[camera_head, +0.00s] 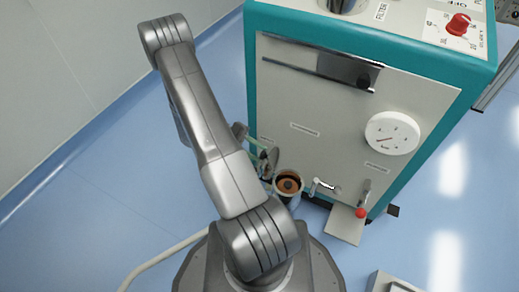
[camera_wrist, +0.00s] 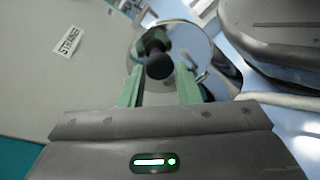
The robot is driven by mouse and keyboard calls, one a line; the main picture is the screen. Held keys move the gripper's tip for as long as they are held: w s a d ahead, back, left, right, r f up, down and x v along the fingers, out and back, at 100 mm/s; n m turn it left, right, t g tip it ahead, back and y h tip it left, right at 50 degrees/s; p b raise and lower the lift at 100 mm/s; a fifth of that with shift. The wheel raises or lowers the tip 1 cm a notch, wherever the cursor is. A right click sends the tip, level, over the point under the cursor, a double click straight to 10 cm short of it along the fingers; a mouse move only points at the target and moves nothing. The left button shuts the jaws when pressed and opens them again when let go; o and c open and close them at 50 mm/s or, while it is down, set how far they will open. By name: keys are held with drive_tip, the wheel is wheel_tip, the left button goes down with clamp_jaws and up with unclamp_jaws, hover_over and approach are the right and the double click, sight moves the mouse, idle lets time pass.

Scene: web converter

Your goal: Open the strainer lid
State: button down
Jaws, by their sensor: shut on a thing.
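The strainer (camera_head: 288,184) is a round pot low at the front of the machine. Its brown interior shows from above, so its mouth is uncovered. The round grey lid (camera_wrist: 186,36) fills the upper middle of the wrist view, with a dark handle (camera_wrist: 157,62) pointing at my camera. My gripper (camera_wrist: 158,84) has its two green fingers on either side of this handle and is shut on it. In the head view, the gripper (camera_head: 262,155) is partly hidden by my arm, beside the pot, and the lid appears tilted up there. The exact lid angle cannot be told.
The teal and grey machine (camera_head: 330,110) stands behind the pot. A white dial (camera_head: 392,132), a small valve (camera_head: 325,187) and a red-knobbed lever (camera_head: 361,212) are to the right. A STRAINER label (camera_wrist: 68,39) is on the panel. Blue floor lies open at left.

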drive_tip(key=shift+a+f, duration=0.25)
drive_tip(key=shift+f, duration=0.2)
drive_tip(key=shift+a+f, duration=0.2)
drive_tip(key=shift+f, duration=0.25)
drive_tip(key=c, duration=1.1)
unclamp_jaws()
drive_tip(key=shift+w+r, duration=0.1)
drive_tip(key=shift+r, duration=0.05)
drive_tip(key=p+v, duration=0.3)
drive_tip(key=v, duration=1)
drive_tip(key=shift+w+a, duration=0.3)
